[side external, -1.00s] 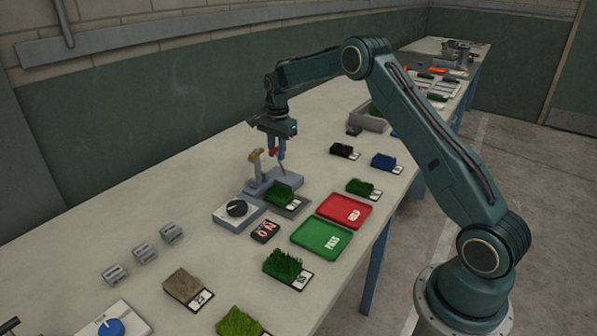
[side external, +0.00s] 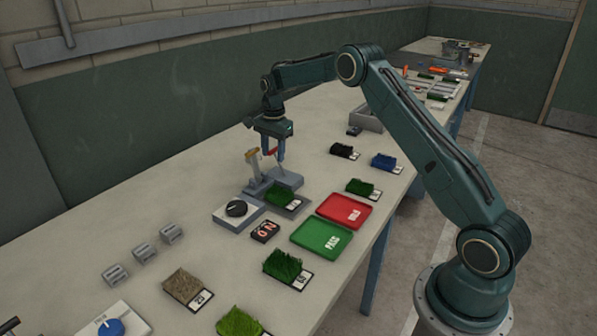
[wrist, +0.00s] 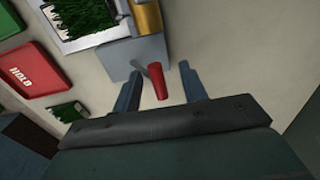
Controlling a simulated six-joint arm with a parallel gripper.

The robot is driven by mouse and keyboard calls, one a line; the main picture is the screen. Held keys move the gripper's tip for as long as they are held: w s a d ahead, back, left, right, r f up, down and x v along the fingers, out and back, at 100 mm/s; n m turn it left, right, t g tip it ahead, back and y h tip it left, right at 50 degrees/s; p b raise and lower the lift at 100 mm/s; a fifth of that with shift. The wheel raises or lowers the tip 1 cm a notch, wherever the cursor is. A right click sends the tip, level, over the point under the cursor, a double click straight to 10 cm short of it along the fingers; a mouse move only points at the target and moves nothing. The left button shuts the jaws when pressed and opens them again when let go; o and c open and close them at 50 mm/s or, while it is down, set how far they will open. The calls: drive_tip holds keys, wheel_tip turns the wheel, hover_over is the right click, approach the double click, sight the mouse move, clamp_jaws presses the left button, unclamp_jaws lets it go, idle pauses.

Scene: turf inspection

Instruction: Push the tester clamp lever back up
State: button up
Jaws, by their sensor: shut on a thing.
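The tester (side external: 288,177) is a grey device on the bench with an upright post and a brass-coloured cylinder (side external: 252,154) on top. Its clamp lever has a thin metal stem and a red handle (side external: 270,152), standing up at a tilt. In the wrist view the red handle (wrist: 158,82) lies between the two fingers. My gripper (side external: 273,154) is shut on the handle, above the tester's far end; it also shows in the wrist view (wrist: 160,80). A green turf sample (side external: 280,195) sits at the tester's near side.
A grey box with a black dial (side external: 237,209) stands left of the turf sample. A red HOLD tray (side external: 344,210) and a green PASS tray (side external: 321,238) lie to the right. Several turf samples are spread around.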

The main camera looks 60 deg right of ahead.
drive_tip(key=shift+a+f, duration=0.1)
drive_tip(key=shift+f, duration=0.15)
wheel_tip(320, 180, up, 14)
drive_tip(key=shift+s+r, duration=0.15)
drive_tip(key=shift+s, duration=0.2)
idle(0.5)
drive_tip(key=s+a+r+n+t, duration=0.1)
drive_tip(key=s+a+r+n, duration=0.5)
drive_tip(key=s, duration=0.3)
drive_tip(key=s+a+r+n+t, duration=0.2)
drive_tip(key=s+a+r+n, duration=0.1)
drive_tip(key=s+a+r, duration=0.6)
drive_tip(key=s+a+f+n+t, duration=0.1)
drive_tip(key=s+f+n, duration=0.3)
drive_tip(key=s, duration=0.6)
drive_tip(key=s+a+f+n+t, duration=0.1)
drive_tip(key=s+a+f+n, duration=0.2)
drive_tip(key=s, duration=0.8)
wheel_tip(320, 180, down, 3)
drive_tip(key=shift+s+r+n, duration=0.1)
drive_tip(key=shift+s+n, duration=0.2)
drive_tip(key=shift+n, duration=0.7)
